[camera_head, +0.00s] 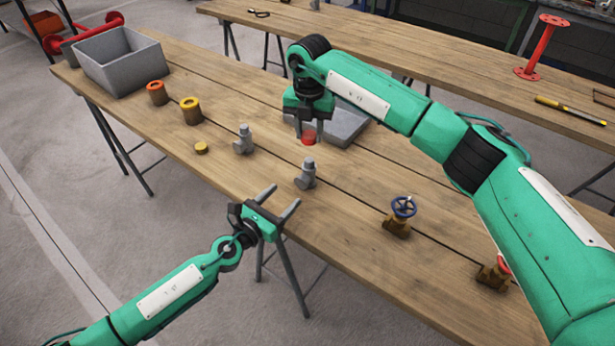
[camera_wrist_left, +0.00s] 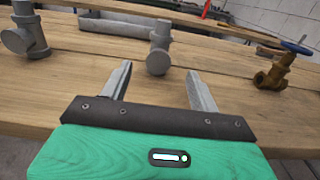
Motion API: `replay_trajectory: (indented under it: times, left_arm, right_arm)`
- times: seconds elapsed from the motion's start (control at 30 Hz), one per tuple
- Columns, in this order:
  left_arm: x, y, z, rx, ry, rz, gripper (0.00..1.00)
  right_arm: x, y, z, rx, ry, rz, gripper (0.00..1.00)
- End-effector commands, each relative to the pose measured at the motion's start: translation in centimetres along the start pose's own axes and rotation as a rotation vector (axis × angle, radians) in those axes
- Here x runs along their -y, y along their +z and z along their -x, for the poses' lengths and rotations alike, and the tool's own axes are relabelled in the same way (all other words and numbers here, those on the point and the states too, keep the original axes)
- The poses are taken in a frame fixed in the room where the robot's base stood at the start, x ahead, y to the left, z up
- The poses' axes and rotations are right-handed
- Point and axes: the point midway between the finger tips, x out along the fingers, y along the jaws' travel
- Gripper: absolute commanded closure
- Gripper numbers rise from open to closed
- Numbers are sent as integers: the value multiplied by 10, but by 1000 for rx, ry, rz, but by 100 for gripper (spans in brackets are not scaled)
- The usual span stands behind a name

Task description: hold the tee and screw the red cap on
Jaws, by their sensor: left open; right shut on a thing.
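A grey tee (camera_head: 306,175) stands on the workbench, ahead of my left gripper. It also shows in the left wrist view (camera_wrist_left: 158,50), beyond and between the fingers. My left gripper (camera_head: 282,198) is open and empty by the bench's front edge, apart from the tee. My right gripper (camera_head: 308,129) points down and is shut on the red cap (camera_head: 308,138). The cap appears behind the tee in the head view, apart from it; its height above the bench is hard to judge. A second grey tee (camera_head: 243,141) stands to the left; it also shows in the left wrist view (camera_wrist_left: 27,41).
A grey tray (camera_head: 350,127) lies behind the red cap. A yellow cap (camera_head: 201,147), two brown fittings and a grey bin (camera_head: 122,62) are on the left. A brass valve with a blue wheel (camera_head: 400,213) stands to the right; another brass fitting (camera_head: 494,274) is further right.

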Motion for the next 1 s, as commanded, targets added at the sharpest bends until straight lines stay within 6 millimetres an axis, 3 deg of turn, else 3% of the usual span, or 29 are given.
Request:
replay_trajectory:
  times: [0.23, 0.37, 0.8, 1.0]
  left_arm:
    - [0, 0, -2, 1, 2, 5, 38]
    - [0, 1, -12, 3, 2, 6, 38]
    - [0, 2, -93, 3, 3, 6, 38]
    - [0, 1, -114, 2, 3, 7, 38]
  right_arm:
    - [0, 0, 0, 0, 0, 1, 88]
    - [0, 0, 0, 0, 0, 1, 88]
    - [0, 0, 0, 0, 0, 1, 88]
    - [0, 0, 0, 0, 0, 1, 88]
